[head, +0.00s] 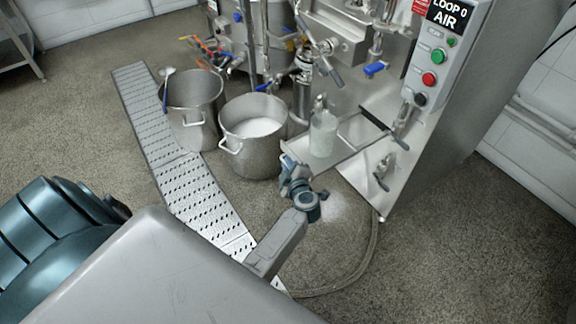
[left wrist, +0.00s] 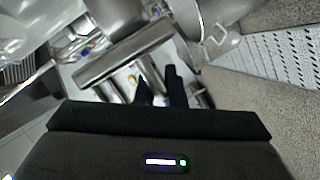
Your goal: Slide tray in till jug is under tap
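The jug (head: 323,133), a pale translucent vessel, stands upright on the flat grey tray (head: 336,158) at the front of the steel machine. A metal tap (head: 320,103) shows right behind and above the jug's top; I cannot tell if they line up. My left gripper (head: 288,166) is at the tray's near left edge. In the left wrist view its two dark fingers (left wrist: 162,88) point at a grey metal bar (left wrist: 125,55), probably the tray's edge. A narrow gap shows between them, but whether they hold anything is unclear. My right gripper is out of view.
Two steel pots, one empty-looking (head: 192,112) and one with white contents (head: 252,150), stand left of the tray. A perforated drain cover (head: 190,186) runs along the floor. A hose (head: 374,245) curves over the floor. The control box (head: 436,60) is at upper right.

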